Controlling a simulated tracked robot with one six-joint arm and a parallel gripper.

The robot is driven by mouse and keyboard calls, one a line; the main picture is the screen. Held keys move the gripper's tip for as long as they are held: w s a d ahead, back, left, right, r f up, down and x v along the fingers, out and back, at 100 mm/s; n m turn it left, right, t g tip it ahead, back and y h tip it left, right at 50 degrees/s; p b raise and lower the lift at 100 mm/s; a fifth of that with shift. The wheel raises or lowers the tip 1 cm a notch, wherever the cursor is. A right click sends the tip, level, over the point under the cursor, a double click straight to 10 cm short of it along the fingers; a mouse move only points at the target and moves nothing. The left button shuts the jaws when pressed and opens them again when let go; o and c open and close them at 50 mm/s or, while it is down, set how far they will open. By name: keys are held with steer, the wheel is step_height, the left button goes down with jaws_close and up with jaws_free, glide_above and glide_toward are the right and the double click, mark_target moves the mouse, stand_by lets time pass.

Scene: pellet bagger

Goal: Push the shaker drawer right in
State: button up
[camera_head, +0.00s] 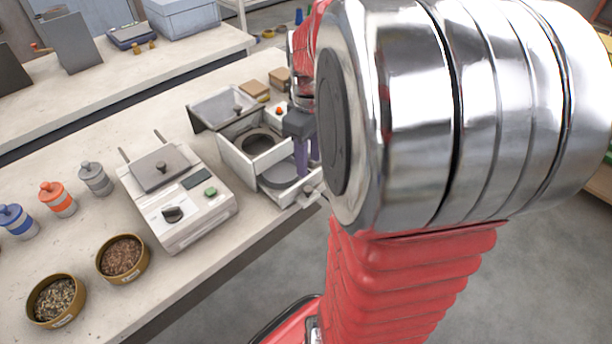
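The shaker (237,160) is a pale box on the bench, with its lid (215,106) tilted open at the back and a dark round ring in its top. Its drawer (268,190) stands pulled out toward the bench's front edge, with a grey round pan (279,178) inside. A small handle (307,190) is on the drawer's front. My gripper (307,172) points down with purple fingers over or beside the drawer, near the handle. Whether it touches the drawer, and its finger gap, cannot be made out. My arm hides the area to the right.
A pale machine with a knob and green button (210,191) stands left of the shaker. Two bowls of pellets (123,258) (57,301) and several lidded jars (57,199) are further left. Small brown blocks (253,89) lie behind the shaker. Another bench (180,50) is at the back.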

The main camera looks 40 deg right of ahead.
mark_target(309, 189)
step_height(309, 189, down, 9)
steer(key=shift+f, duration=0.1)
stand_by(0.3)
steer(key=shift+c, duration=0.2)
jaws_close()
stand_by(0.5)
